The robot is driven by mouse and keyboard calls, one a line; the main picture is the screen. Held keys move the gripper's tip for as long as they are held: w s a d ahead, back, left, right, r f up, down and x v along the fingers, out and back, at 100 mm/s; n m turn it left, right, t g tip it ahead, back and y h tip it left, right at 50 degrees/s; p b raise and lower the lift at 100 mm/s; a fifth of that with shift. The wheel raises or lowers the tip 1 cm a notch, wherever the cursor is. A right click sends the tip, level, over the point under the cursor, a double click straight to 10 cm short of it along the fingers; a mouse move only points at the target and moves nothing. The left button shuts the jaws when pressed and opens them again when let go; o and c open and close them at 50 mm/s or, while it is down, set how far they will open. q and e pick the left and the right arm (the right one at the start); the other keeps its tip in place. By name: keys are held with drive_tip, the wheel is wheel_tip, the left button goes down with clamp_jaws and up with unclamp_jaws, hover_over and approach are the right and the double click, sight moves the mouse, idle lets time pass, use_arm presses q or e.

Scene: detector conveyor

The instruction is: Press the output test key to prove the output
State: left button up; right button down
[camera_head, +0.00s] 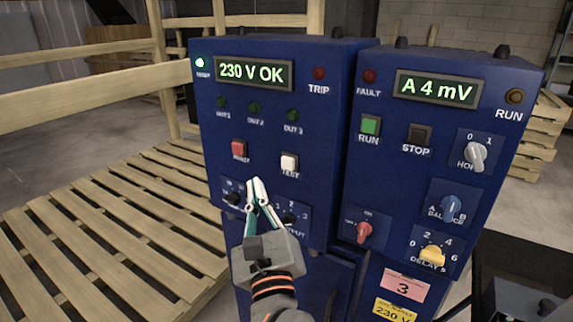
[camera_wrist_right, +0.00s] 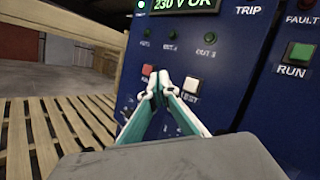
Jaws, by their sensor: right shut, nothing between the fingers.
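The white TEST key (camera_head: 289,163) is on the left blue control box (camera_head: 225,135), to the right of the red key (camera_head: 239,150). My right gripper (camera_head: 256,184) is shut and empty in front of this box, its tips below and left of the TEST key in the head view. In the wrist view, the tips (camera_wrist_right: 163,84) appear between the red key (camera_wrist_right: 149,72) and the TEST key (camera_wrist_right: 191,87). I cannot tell whether the tips touch the panel. The gripper partly covers the lower knobs. The display (camera_head: 253,74) reads "230 V OK". My left gripper is not in view.
The right blue box (camera_head: 365,190) carries a green RUN key (camera_head: 370,125), a STOP key (camera_head: 419,135), several knobs and a display reading "A 4 mV". A wooden pallet (camera_head: 110,235) lies at left. The TRIP lamp (camera_head: 319,73) looks dark red; the three output lamps look dark green.

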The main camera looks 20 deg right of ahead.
sight(281, 160)
drive_tip(key=w+d, duration=0.4)
drive_tip(key=d, duration=0.2)
drive_tip(key=shift+w+d, duration=0.15)
drive_tip(key=shift+w, duration=0.25)
idle(0.7)
idle(0.6)
drive_tip(key=shift+w+d, duration=0.3)
drive_tip(key=shift+d, duration=0.05)
drive_tip(key=shift+w+d+p, duration=0.3)
drive_tip(key=shift+d, duration=0.1)
idle(1.0)
drive_tip(key=shift+a, duration=0.1)
drive_tip(key=shift+s+a, duration=0.6)
drive_tip(key=shift+a, duration=0.05)
